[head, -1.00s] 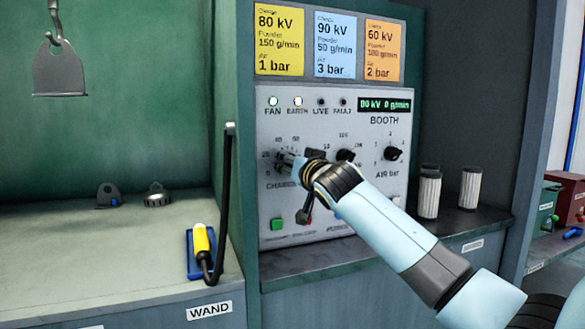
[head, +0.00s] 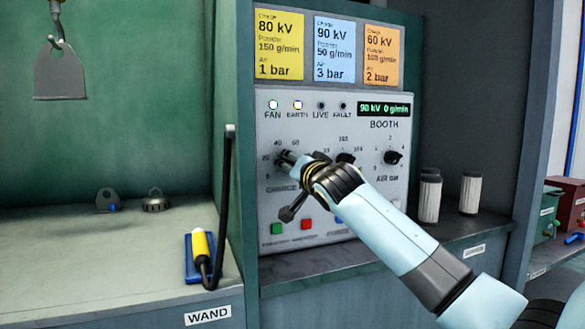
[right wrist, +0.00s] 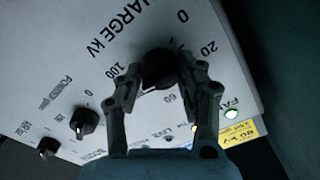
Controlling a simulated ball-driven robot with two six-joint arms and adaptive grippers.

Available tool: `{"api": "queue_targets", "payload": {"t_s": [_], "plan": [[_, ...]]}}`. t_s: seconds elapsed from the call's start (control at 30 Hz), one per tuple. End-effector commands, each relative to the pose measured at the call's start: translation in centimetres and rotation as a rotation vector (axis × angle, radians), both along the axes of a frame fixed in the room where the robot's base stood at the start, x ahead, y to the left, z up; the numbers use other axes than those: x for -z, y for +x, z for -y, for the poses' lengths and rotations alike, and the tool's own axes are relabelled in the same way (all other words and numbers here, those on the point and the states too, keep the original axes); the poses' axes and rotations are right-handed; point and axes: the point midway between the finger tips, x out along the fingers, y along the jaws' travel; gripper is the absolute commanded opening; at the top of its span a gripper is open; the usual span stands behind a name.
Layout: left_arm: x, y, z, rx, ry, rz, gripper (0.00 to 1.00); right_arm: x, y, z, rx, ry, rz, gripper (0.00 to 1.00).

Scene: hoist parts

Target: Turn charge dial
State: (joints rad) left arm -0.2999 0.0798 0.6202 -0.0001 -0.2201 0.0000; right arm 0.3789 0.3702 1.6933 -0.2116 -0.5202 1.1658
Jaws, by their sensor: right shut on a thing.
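The charge dial (right wrist: 158,68) is a dark round knob on the light grey booth panel (head: 330,190), with a scale marked in kV around it. My right gripper (right wrist: 161,80) is shut on the dial, with one finger on each side of it. In the head view my right gripper (head: 291,160) reaches the panel's left part from the lower right and mostly hides the dial. The booth display (head: 384,109) reads 90 kV and 0 g/min. My left gripper is not in view.
The air dial (head: 393,157) is at the panel's right. Yellow (head: 279,45), blue (head: 334,48) and orange (head: 382,54) cards hang above. A green button (head: 277,227) and a red button (head: 306,224) sit low. A yellow-handled wand (head: 201,248) rests at left; pale cylinders (head: 430,197) stand at right.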

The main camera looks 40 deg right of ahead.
Motion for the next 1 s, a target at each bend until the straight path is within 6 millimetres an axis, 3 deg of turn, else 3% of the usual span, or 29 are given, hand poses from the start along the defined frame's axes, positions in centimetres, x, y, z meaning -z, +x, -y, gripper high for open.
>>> {"api": "queue_targets", "payload": {"t_s": [0.2,0.23,0.4,0.77,1.0], "plan": [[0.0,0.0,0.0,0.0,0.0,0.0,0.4,0.5,0.0,0.0,0.001,0.003,-0.009,0.06],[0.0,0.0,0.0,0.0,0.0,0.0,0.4,0.5,0.0,0.0,0.001,0.003,-0.009,0.39],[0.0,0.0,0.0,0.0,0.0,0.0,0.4,0.3,0.0,0.0,0.0,0.001,-0.006,0.62],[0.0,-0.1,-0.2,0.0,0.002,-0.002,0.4,0.2,-0.6,-0.1,0.0,-0.002,-0.003,0.62],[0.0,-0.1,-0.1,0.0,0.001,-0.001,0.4,0.2,-5.0,-1.2,-0.002,-0.005,-0.004,0.62]]}}
